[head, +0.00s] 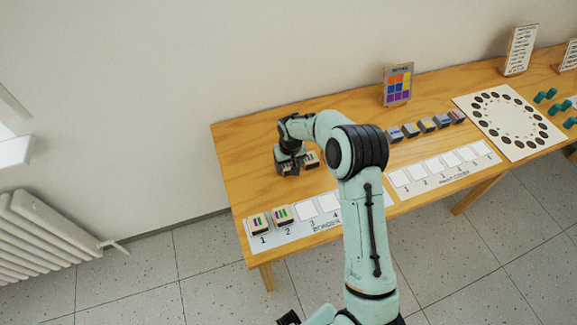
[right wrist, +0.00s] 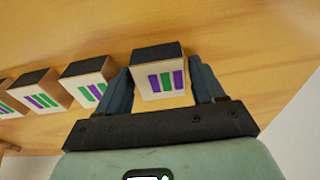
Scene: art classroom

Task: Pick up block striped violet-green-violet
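The block striped violet-green-violet (right wrist: 166,81) stands upright on the table between the two fingers of my right gripper (right wrist: 160,82) in the right wrist view. Its striped face and dark top show, and the fingers lie close along its sides. I cannot tell whether they press on it. In the head view my right gripper (head: 289,166) is low over the row of blocks at the table's left part, and it hides much of them. At the bottom edge a dark piece, perhaps of my left gripper (head: 288,318), just shows.
Similar striped blocks (right wrist: 86,83) stand close to the left in the wrist view. Two blocks (head: 259,224) sit on slots 1 and 2 of a white numbered strip (head: 322,229); slots 3 and 4 are empty. Several grey blocks (head: 427,125) and a colour card (head: 398,85) are farther right.

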